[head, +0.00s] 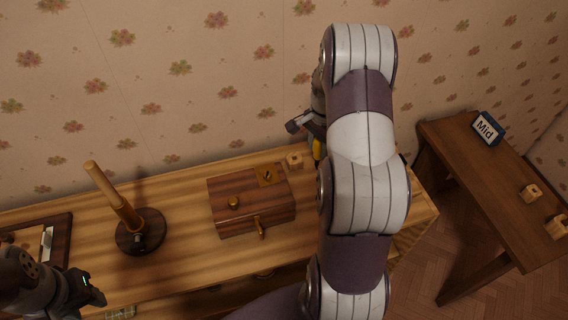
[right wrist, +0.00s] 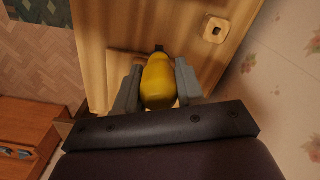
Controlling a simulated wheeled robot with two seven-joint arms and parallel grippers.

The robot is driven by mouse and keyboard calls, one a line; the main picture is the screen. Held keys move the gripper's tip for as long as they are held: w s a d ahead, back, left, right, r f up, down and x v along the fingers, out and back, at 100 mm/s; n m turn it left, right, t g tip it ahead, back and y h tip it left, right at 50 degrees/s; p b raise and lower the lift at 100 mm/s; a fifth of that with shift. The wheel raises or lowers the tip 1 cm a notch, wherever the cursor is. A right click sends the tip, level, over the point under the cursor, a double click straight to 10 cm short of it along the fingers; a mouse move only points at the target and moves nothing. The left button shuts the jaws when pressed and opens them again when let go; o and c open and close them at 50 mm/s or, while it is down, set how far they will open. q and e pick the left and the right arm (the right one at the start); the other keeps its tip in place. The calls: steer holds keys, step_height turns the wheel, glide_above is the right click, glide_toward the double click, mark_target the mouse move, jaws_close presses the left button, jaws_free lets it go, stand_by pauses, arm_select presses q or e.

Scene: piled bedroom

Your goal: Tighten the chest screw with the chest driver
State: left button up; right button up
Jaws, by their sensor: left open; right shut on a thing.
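The wooden chest (head: 235,220) sits on the long table, with a brass plate (head: 267,175) and a round brass piece (head: 233,202) on its lid and a brass latch (head: 259,228) at its front. I cannot tell for certain which brass part is the chest screw. My right gripper (head: 312,133) is shut on the yellow-handled chest driver (head: 317,151), behind and right of the chest, partly hidden by my arm. In the right wrist view the driver's handle (right wrist: 158,82) lies between both fingers; its dark end points away. My left gripper (head: 90,294) is open and empty at lower left.
A small holed wooden block (head: 294,160) stands beside the chest. A wooden stand with a slanted peg (head: 140,230) is on the left, near a dark-framed tray (head: 66,228). A side table (head: 470,185) at right carries a "Mid" sign (head: 487,128) and blocks (head: 530,194).

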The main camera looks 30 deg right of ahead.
stand_by(0.8)
step_height(320, 180, up, 7)
steer(key=p, duration=0.6)
steer(key=shift+r, duration=0.1)
steer(key=w+a+m+p, duration=0.1)
steer(key=w+a+m, duration=0.4)
steer(key=a, duration=0.7)
steer(key=shift+w+f+m+p, duration=0.3)
steer(key=shift+w+f+m, duration=0.1)
steer(key=shift+w, duration=0.2)
step_height(320, 180, down, 6)
steer(key=b, duration=0.3)
steer(key=shift+r, duration=0.15)
